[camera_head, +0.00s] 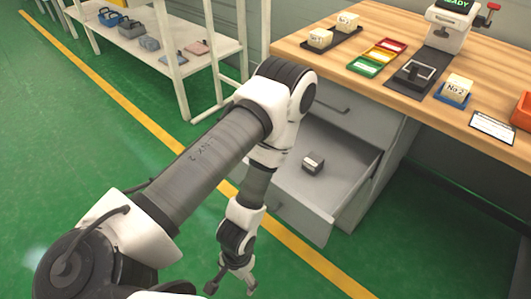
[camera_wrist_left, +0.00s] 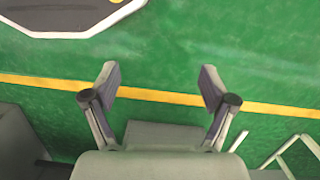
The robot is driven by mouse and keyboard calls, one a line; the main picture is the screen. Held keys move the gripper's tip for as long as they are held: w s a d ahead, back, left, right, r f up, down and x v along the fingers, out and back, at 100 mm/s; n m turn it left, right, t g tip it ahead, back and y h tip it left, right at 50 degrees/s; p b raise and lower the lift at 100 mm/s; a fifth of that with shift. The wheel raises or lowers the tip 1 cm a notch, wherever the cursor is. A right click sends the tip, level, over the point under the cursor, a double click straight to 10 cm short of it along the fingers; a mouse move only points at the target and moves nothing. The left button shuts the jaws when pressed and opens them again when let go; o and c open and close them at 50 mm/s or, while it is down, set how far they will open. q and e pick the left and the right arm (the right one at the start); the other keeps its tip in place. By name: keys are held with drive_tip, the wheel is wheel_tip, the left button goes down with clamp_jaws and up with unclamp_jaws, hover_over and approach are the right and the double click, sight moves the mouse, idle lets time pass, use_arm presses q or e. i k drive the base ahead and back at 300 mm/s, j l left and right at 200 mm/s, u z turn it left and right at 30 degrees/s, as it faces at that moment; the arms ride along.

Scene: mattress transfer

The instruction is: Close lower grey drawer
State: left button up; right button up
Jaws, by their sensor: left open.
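The lower grey drawer (camera_head: 305,222) is pulled out from the grey cabinet under the workbench. A small dark-and-light block (camera_head: 313,162) lies inside it. The closed drawer (camera_head: 345,112) above it has a dark handle. My left arm crosses in front of the cabinet and hides part of the drawer's left side. My left gripper (camera_head: 232,281) hangs low, in front of the drawer front and apart from it. In the left wrist view my left gripper (camera_wrist_left: 158,88) has its fingers spread with nothing between them. My right gripper is not in view.
The wooden workbench (camera_head: 400,40) above carries trays, labelled blocks and a device with a green display. A white shelf (camera_head: 205,62) with bins stands at the back left. The green floor (camera_head: 60,130) with a yellow line (camera_head: 120,108) is clear left of the drawer.

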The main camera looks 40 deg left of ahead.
sight(311, 205)
drive_tip(key=i+u, duration=0.15)
drive_tip(key=u, duration=0.3)
drive_tip(key=i+u, duration=0.15)
drive_tip(key=u, duration=0.3)
drive_tip(key=i+u, duration=0.1)
drive_tip(key=u, duration=0.35)
drive_tip(key=k+l+z, duration=0.25)
drive_tip(key=i+l, duration=0.05)
drive_tip(key=l, duration=0.05)
